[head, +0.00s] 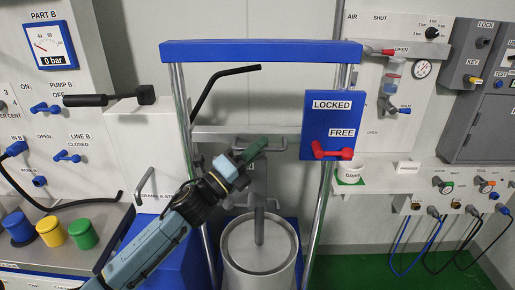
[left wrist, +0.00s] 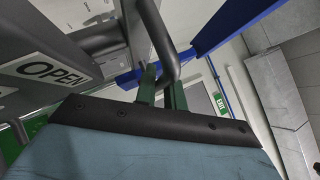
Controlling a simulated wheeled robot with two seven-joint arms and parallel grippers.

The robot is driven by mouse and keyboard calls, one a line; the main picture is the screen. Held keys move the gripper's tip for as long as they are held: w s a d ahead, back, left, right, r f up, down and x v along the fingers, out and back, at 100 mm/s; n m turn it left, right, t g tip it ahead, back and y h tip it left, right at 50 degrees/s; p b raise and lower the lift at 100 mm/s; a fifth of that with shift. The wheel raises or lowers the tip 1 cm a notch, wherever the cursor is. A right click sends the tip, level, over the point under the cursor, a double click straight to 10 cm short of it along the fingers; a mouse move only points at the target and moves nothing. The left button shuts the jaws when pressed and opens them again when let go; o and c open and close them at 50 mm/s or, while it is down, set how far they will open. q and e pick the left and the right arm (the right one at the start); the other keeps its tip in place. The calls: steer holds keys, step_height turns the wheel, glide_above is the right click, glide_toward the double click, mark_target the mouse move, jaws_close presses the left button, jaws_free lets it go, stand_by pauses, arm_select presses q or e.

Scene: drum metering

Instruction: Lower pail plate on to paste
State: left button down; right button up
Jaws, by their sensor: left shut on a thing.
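The pail (head: 258,276) is a grey cylinder standing low between the posts of a blue-topped frame. A round grey plate (head: 236,246) with an upright rod (head: 259,226) shows at its mouth. Any paste inside is hidden. My left gripper (head: 256,148) is above the pail, under the frame's crossbar. In the left wrist view its green fingers (left wrist: 163,90) are shut on a bent grey handle (left wrist: 164,45), beside a grey box labelled OPEN (left wrist: 50,68). My right gripper is not in view.
A blue panel marked LOCKED and FREE (head: 333,112) carries a red lever (head: 333,152) near FREE. A black bent bar (head: 222,78) rises beside the frame's left post. A white cup (head: 350,174) sits on the right shelf. Several coloured pots (head: 52,232) stand at left.

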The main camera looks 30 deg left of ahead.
arm_select(q)
steer(key=shift+f, duration=0.15)
steer(key=c, duration=1.5)
jaws_free()
steer(key=b+v, duration=0.3)
steer(key=v, duration=1)
steer(key=shift+s, duration=0.25)
